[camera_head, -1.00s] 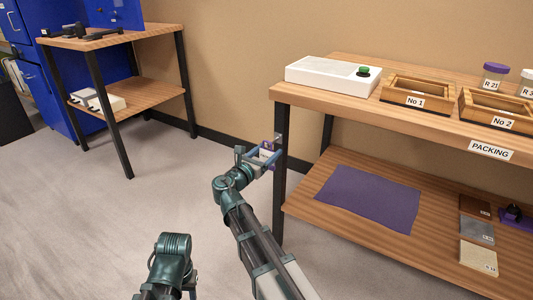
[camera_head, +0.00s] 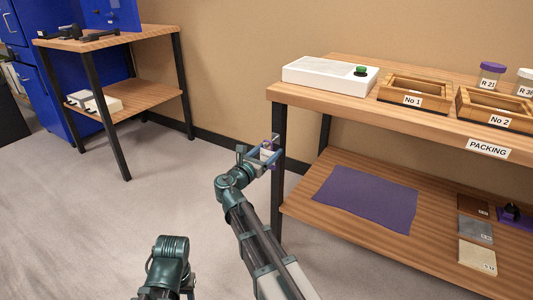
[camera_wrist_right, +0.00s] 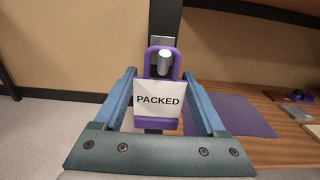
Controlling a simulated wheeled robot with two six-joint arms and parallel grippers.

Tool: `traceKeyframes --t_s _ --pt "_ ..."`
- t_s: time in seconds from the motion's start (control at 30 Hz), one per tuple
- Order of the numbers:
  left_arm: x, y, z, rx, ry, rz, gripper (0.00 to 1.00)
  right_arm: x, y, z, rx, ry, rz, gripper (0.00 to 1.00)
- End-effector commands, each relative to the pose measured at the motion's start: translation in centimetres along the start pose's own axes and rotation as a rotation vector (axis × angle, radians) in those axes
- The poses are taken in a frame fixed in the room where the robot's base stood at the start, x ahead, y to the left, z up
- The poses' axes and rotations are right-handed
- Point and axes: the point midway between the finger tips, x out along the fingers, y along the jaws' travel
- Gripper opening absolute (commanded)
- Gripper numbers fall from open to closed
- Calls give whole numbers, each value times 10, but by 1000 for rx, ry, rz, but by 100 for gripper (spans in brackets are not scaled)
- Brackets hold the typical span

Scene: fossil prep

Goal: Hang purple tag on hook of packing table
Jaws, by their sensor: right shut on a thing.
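The purple tag (camera_wrist_right: 143,122) has a white face reading "PACKED" and a purple loop at its top. My right gripper (camera_wrist_right: 159,98) is shut on the tag, one blue finger at each side, and holds it upright in front of the packing table's leg. The hook (camera_wrist_right: 164,62) is a silver peg on that leg. In the right wrist view its end appears within the loop's opening; I cannot tell how far it passes through. In the head view my right gripper (camera_head: 264,153) and the tag are small beside the leg. My left gripper is not visible.
The packing table (camera_head: 300,98) carries a white box with a green button, trays and jars. Its lower shelf (camera_head: 310,218) holds a purple mat (camera_head: 368,197) and sample tiles. Another table (camera_head: 75,42) stands at the left, with open floor between.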

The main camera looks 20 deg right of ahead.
Motion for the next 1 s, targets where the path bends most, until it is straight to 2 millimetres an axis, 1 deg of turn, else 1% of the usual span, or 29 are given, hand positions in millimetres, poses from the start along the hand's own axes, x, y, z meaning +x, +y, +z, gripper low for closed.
traceKeyframes --t_s 0.2,0.23,0.37,0.4,0.57,0.67,1.0 --pt "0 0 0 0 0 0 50 0 0 0 0 0 0 0" --pt "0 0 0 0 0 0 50 0 0 0 0 0 0 75" --pt "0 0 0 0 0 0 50 0 0 0 0 0 0 98" --pt "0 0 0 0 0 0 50 0 0 0 0 0 0 100" --pt "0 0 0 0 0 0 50 0 0 0 0 0 0 100" --pt "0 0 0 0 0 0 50 -4 0 0 0 0 1 100" --pt "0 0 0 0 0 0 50 -52 -1 0 0 0 2 100"
